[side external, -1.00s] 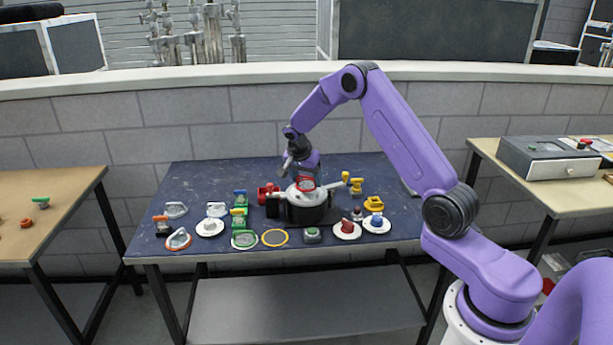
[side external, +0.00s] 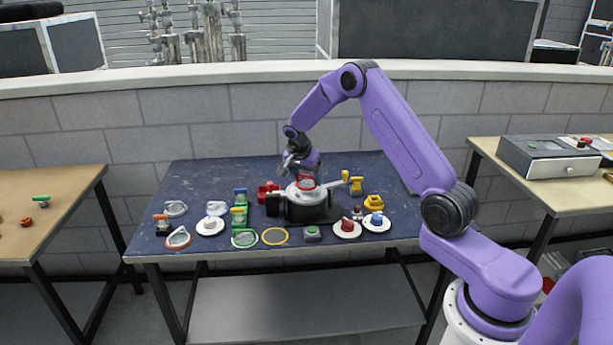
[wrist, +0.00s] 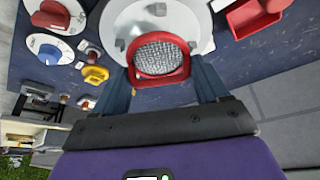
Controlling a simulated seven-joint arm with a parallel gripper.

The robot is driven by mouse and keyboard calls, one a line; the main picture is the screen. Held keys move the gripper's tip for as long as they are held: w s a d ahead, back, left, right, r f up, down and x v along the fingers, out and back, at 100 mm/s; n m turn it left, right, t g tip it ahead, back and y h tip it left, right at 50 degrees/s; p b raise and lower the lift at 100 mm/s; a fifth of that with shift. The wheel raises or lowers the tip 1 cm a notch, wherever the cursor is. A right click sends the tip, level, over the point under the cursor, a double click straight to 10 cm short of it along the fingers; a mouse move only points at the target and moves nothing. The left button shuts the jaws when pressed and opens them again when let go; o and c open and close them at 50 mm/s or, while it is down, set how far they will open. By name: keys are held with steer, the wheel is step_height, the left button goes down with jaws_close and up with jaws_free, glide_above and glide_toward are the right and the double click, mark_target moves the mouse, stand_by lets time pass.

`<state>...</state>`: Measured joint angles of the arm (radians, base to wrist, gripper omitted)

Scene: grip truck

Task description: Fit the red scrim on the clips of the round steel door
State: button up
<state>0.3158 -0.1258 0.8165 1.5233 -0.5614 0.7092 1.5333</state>
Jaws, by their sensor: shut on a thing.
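The red scrim (wrist: 161,60) has a red rim around a grey mesh disc. It is held between the two fingers of my gripper (wrist: 167,86) in the wrist view. The round steel door (wrist: 188,18) lies just beyond it, with small grey clips on its face. In the side view the scrim (side external: 306,181) is over the top of the round steel door (side external: 294,192), and my gripper (side external: 299,165) is above it. The scrim looks tilted and close to the door. I cannot tell whether it touches the clips.
A red open bin (wrist: 254,14) sits beside the door. White dishes with a red (side external: 347,227) and a blue knob (side external: 376,220) stand front right. Rings (side external: 275,237) and several coloured parts lie at the front and left. A yellow handle (side external: 356,186) stands right of the door.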

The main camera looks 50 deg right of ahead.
steer(key=shift+s+a+f, duration=0.1)
steer(key=shift+f, duration=0.8)
stand_by(1.1)
steer(key=o, duration=1.1)
steer(key=shift+a, duration=0.1)
steer(key=shift+c, duration=1)
steer(key=shift+o, duration=0.9)
steer(key=shift+r, duration=3.85)
